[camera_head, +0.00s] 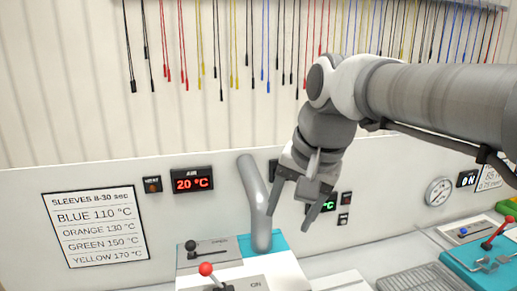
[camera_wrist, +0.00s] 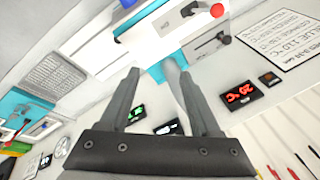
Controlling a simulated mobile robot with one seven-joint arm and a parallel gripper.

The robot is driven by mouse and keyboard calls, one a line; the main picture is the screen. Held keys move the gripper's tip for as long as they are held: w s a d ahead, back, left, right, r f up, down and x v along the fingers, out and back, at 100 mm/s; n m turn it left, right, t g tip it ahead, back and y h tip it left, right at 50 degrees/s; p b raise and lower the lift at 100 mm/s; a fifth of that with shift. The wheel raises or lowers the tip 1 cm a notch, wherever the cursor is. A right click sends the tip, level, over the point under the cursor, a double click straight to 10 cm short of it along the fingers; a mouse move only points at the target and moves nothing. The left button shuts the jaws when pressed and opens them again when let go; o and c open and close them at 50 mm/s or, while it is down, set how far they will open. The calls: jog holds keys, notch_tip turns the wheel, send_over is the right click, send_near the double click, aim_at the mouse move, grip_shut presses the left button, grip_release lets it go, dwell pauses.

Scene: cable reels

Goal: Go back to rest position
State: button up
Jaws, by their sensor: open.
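My gripper (camera_head: 291,203) hangs from the arm in the upper right of the head view, above the bench, with its two fingers apart and nothing between them. In the wrist view the open fingers (camera_wrist: 165,92) reach up from the bottom. A grey bent pipe (camera_head: 255,200) rises from the teal and white station just left of my gripper in the head view. In the wrist view part of the pipe (camera_wrist: 178,75) shows between and behind the fingers. I cannot tell whether the gripper touches it.
A red-knobbed lever (camera_head: 206,269) and a black-knobbed lever (camera_head: 191,246) stand at the station. The air display (camera_head: 192,180) reads 20 °C. A sleeve temperature sign (camera_head: 96,226) is on the panel. A wire rack (camera_head: 422,279) lies right. Coloured cables (camera_head: 283,45) hang behind.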

jog(key=s+d+f+n+t+h, duration=0.2)
jog(key=s+d+f+n, duration=0.2)
jog(key=s+d+f, duration=0.5)
jog(key=s, duration=0.3)
jog(key=shift+f, duration=0.4)
jog(key=shift+a, duration=0.15)
dwell(0.8)
